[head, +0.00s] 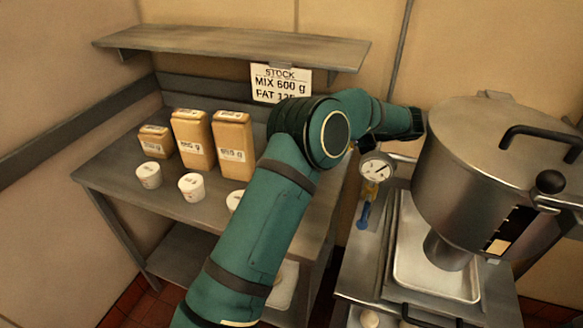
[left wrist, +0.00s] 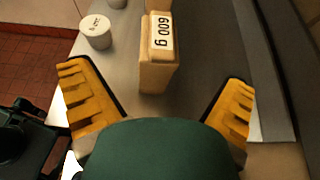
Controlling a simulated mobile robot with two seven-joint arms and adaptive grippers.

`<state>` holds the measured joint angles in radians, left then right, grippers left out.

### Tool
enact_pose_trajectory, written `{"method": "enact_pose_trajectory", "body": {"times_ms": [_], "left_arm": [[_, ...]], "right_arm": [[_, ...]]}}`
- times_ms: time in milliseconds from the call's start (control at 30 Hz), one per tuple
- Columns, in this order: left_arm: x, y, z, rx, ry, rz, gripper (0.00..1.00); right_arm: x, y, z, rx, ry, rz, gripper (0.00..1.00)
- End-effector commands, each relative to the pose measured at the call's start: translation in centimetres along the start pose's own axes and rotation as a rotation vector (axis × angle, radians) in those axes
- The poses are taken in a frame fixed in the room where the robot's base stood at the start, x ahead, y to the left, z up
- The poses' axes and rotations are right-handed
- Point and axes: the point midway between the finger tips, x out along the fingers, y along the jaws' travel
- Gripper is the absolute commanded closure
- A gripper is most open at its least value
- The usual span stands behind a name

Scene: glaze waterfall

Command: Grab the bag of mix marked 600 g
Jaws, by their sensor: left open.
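The tan bag marked 600 g (left wrist: 158,68) stands upright on the steel table, its label facing up in the left wrist view. In the head view, it appears to be the right-hand tall bag (head: 233,150), whose label is blurred there. My left gripper (left wrist: 155,76) is open, its yellow fingers apart on either side of the bag in the picture. The bag lies ahead, and I see no finger touching it. My right gripper is not in view.
Another tall bag (head: 193,138) and a small bag (head: 155,141) stand to its left. White tubs (head: 191,187) line the table front (head: 122,180). A shelf (head: 230,44) hangs above, with a partly hidden stock sign (head: 280,76). A large steel pot machine (head: 470,160) stands right.

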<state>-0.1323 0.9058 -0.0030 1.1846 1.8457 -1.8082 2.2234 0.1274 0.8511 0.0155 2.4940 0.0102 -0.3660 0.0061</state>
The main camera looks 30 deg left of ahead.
Motion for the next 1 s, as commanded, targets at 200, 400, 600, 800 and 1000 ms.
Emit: {"method": "enact_pose_trajectory", "body": {"times_ms": [200, 400, 600, 800, 1000], "left_arm": [[3.8, 0.1, 0.1, -0.001, -0.002, 0.005, 0.0], [5.9, 0.0, 0.1, 0.0, -0.001, 0.002, 0.0], [6.9, -0.1, 0.0, -0.001, -0.002, 0.002, 0.0], [9.6, -0.2, -0.3, 0.001, -0.003, 0.004, 0.0], [11.4, -0.2, -0.3, 0.001, -0.003, -0.001, 0.0]], "right_arm": [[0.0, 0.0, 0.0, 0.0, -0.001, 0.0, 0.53], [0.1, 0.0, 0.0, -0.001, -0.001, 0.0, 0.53], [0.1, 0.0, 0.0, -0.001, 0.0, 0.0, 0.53], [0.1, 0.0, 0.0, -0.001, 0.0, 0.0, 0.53], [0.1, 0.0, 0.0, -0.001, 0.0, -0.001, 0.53]]}}
